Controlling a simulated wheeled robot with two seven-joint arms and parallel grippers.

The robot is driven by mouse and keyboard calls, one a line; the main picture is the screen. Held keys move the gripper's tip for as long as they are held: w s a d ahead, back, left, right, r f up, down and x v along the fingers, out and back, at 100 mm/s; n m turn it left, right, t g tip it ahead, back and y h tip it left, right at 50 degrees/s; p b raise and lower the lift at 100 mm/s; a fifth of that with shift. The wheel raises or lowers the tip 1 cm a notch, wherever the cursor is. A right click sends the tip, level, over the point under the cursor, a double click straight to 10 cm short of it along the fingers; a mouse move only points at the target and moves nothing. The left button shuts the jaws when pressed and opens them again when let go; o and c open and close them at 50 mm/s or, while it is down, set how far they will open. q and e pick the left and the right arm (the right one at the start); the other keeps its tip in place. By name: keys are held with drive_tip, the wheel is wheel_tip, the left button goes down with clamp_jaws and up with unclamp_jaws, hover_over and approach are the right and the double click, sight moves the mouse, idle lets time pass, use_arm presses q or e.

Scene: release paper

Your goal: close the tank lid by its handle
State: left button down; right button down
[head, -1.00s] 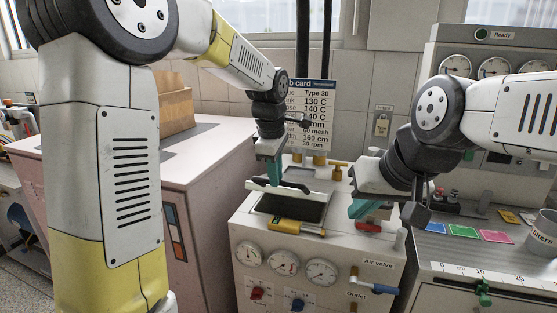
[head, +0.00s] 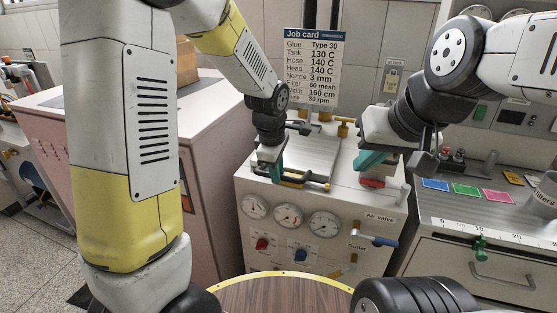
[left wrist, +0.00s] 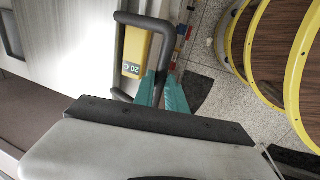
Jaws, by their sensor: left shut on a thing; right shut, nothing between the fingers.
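The tank (head: 318,195) is the pale cabinet with gauges. Its light grey lid (head: 312,152) lies about flat over the opening, and no dark opening shows. Whether the lid touches the rim all round cannot be told. The black bar handle (head: 308,178) is at the lid's front edge. My left gripper (head: 276,174) is shut on the handle at its left part. In the left wrist view the teal fingertips (left wrist: 163,92) close around the dark handle (left wrist: 145,20). My right gripper (head: 368,161) is shut and empty, above the tank's right side near a red lever (head: 372,183).
A yellow thermometer block (left wrist: 138,52) marked 20 C sits by the handle. A job card (head: 312,68) and brass fittings (head: 342,128) stand behind the tank. A pink cabinet (head: 210,120) is left, and a bench with coloured cards (head: 466,188) is right.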

use_arm(q)
drive_tip(key=shift+s+a+f+g, duration=0.25)
drive_tip(key=shift+s+f+g, duration=0.05)
drive_tip(key=shift+s+f, duration=0.3)
drive_tip(key=c, duration=1.4)
unclamp_jaws()
drive_tip(key=shift+r, duration=0.1)
drive_tip(key=shift+o, duration=0.2)
drive_tip(key=shift+w+r, duration=0.15)
drive_tip(key=shift+r, duration=0.15)
wheel_tip(320, 180, up, 7)
drive_tip(key=s, duration=0.1)
drive_tip(key=shift+s+a+r, duration=0.2)
drive_tip(key=shift+s, duration=0.1)
